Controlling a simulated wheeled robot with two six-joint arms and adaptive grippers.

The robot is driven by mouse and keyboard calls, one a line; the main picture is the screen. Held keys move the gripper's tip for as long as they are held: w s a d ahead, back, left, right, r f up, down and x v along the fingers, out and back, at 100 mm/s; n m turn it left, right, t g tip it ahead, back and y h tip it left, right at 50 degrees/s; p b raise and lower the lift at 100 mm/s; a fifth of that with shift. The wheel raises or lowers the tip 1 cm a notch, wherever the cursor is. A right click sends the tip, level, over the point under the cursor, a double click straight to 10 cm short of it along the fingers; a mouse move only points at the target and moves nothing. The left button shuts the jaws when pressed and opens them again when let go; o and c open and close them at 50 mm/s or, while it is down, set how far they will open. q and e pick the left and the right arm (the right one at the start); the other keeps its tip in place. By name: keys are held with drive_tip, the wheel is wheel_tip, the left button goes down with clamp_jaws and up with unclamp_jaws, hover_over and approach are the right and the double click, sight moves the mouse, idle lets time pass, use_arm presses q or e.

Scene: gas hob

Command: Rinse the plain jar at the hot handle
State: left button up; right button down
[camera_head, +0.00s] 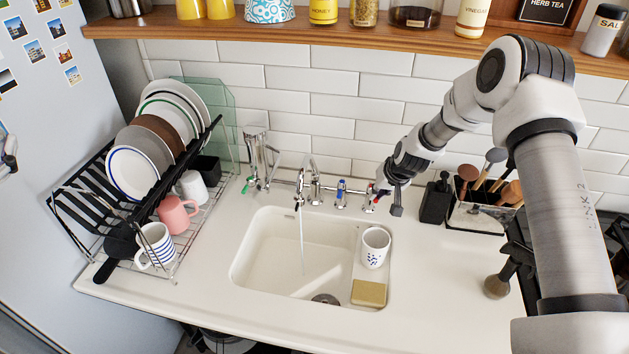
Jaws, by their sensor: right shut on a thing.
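The red-marked hot handle (370,206) is at the right of the tap row behind the sink. My right gripper (383,195) comes down from the right and is shut on this handle, partly hiding it. A thin stream of water falls from the tap spout (300,190) into the sink (262,262). A white cup-like jar with blue specks (375,247) stands upright on the sink's right ledge, apart from the stream. I cannot tell a plain jar for sure. A small part of my left arm shows at the left edge; its jaws are not clear.
A blue-marked handle (341,192) stands left of the red one. A sponge (369,292) lies in front of the speckled jar. A dish rack (190,230) with plates and mugs fills the left. A brush holder (480,215) stands right. A shelf (400,40) runs above.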

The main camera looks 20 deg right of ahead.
drive_tip(key=m+p, duration=0.1)
drive_tip(key=p, duration=0.3)
drive_tip(key=a+m+h+p, duration=0.1)
drive_tip(key=m+p, duration=0.1)
drive_tip(key=p, duration=0.2)
drive_tip(key=shift+w+a, duration=0.15)
drive_tip(key=shift+w, duration=0.1)
drive_tip(key=c, duration=1.2)
unclamp_jaws()
drive_tip(key=shift+f, duration=0.1)
drive_tip(key=v, duration=1.1)
drive_tip(key=shift+s+a+r, duration=0.25)
drive_tip(key=shift+a+r, duration=0.05)
drive_tip(key=shift+a, duration=0.05)
